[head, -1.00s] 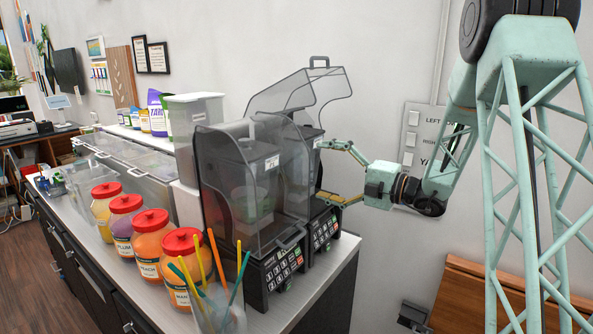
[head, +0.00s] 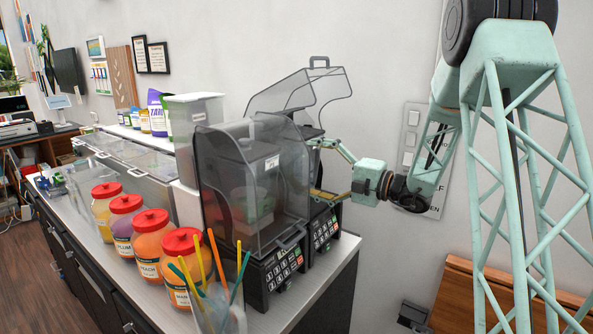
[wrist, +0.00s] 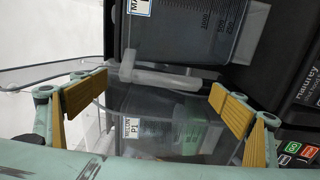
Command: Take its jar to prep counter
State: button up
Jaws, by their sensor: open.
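Two black blenders stand at the counter's right end, a front one (head: 275,265) and a rear one (head: 325,228). The front blender's smoky hood (head: 222,185) is down over its jar. The rear blender's clear hood (head: 330,85) is raised. My gripper (head: 318,168) is open, one finger above the other, reaching from the right toward the rear blender; its fingertips are partly hidden. In the wrist view, a clear jar labelled MELON (wrist: 180,132) shows between the yellow pads, with no grip visible. A dark graduated jar (wrist: 205,30) shows at the top.
The counter (head: 335,262) holds several red-lidded jars (head: 150,240) and a cup of coloured straws (head: 220,305) in front of the blenders. Clear lidded bins (head: 125,165) stand behind the jars. The wall is close behind; open air lies right of the counter.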

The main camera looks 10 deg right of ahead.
jog(key=shift+x, duration=1.5)
jog(key=c, duration=1.4)
jog(key=shift+r, duration=0.2)
jog(key=shift+c, duration=0.2)
